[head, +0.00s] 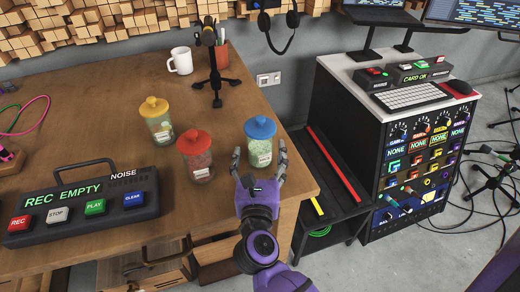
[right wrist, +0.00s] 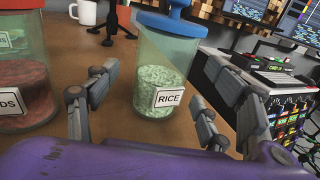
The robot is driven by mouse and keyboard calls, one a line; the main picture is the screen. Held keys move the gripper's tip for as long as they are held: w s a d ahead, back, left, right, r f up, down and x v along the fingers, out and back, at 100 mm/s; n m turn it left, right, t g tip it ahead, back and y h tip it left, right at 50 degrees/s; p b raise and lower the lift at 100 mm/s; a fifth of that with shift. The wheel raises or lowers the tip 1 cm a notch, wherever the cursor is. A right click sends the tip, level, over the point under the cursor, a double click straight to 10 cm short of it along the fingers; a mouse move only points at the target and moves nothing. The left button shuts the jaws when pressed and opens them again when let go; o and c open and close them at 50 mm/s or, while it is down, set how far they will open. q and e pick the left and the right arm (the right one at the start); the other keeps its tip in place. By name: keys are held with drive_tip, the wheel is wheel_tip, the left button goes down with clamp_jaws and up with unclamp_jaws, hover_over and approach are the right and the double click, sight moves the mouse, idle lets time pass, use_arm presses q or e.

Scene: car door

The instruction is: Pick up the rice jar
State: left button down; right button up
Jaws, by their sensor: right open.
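The rice jar (head: 258,146) is a clear jar with a blue lid, pale green grains and a label, upright near the table's right edge. In the right wrist view the rice jar (right wrist: 160,75) shows its RICE label. My right gripper (head: 260,160) is open in front of the jar. In the right wrist view its fingers (right wrist: 148,100) spread to either side of the jar, with no clear contact. A red-lidded jar (head: 195,160) stands left of it, and a yellow-lidded jar (head: 158,125) stands behind that one. My left gripper is not in view.
The wooden table (head: 110,75) holds a white mug (head: 181,61), a black stand (head: 215,80) and a recorder box (head: 85,203) with several buttons. A black equipment rack (head: 400,140) stands to the right, beyond a low shelf with a red bar (head: 334,164).

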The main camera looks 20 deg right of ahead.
drive_tip(key=x, duration=0.4)
drive_tip(key=shift+w+d+r, duration=0.15)
drive_tip(key=shift+d, duration=0.05)
drive_tip(key=shift+c, duration=0.4)
drive_tip(key=shift+r, duration=0.1)
drive_tip(key=c, duration=1.7)
